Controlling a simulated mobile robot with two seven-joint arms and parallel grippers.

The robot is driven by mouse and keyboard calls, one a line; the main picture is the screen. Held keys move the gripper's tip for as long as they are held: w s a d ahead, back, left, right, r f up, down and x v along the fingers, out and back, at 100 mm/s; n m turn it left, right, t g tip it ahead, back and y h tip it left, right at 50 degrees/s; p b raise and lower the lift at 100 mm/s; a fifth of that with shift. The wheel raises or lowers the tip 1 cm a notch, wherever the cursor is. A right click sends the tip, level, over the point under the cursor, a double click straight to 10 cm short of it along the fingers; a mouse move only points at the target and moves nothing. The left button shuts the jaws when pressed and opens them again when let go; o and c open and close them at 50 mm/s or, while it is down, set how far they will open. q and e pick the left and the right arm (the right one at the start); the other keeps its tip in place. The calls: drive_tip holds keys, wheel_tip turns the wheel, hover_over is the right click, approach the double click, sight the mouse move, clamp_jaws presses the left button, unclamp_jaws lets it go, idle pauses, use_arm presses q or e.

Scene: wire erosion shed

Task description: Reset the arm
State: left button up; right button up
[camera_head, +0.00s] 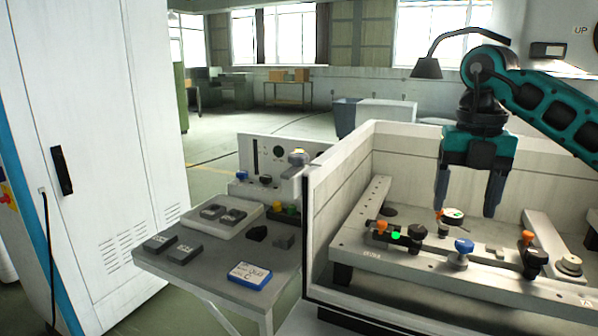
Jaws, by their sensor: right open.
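My right gripper (468,196), on a teal and black arm (535,100) that comes in from the right, points down inside the white-walled machine tank. Its two dark fingers are apart and nothing shows between them. Below it is a pale fixture frame (420,265) with clamps. A round white-topped piece with an orange mark (452,214) sits just under the fingers, seemingly apart from them. My left gripper is not in the view.
A blue knob (464,247) and an orange-topped clamp (528,238) rise from the frame. A side table (215,278) holds dark blocks and a tray (205,223). A lamp (427,68) hangs behind. A white cabinet (100,130) stands left.

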drive_tip(key=s+a+f+n+g+y, duration=0.3)
drive_tip(key=a+f+y, duration=0.55)
drive_tip(key=a, duration=0.65)
drive_tip(key=s+a+f+m+t+y, duration=0.1)
drive_tip(key=s+a+y, duration=0.2)
drive_tip(key=a+y, duration=0.25)
drive_tip(key=s+a+f+m+y, duration=0.1)
drive_tip(key=s+a+f+y, duration=0.15)
drive_tip(key=a+y, duration=0.35)
drive_tip(key=w+d+f+m+t+h, duration=0.1)
drive_tip(key=d+f+m+t+h, duration=0.4)
drive_tip(key=m+t, duration=0.55)
drive_tip(key=d+f+m+t+h, duration=0.4)
drive_tip(key=f+m+t+h, duration=0.15)
drive_tip(key=m+t, duration=0.5)
drive_tip(key=s+d+f+m+g+h, duration=0.3)
drive_tip(key=s+d+f+m+g, duration=0.1)
drive_tip(key=s+f, duration=0.3)
drive_tip(key=s+d+f+m+g+h, duration=0.4)
drive_tip(key=s+f, duration=0.3)
drive_tip(key=f, duration=0.5)
drive_tip(key=shift+s+d+m, duration=0.3)
drive_tip(key=shift+d+m, duration=0.4)
drive_tip(key=shift+m, duration=0.1)
drive_tip(key=shift+h, duration=0.25)
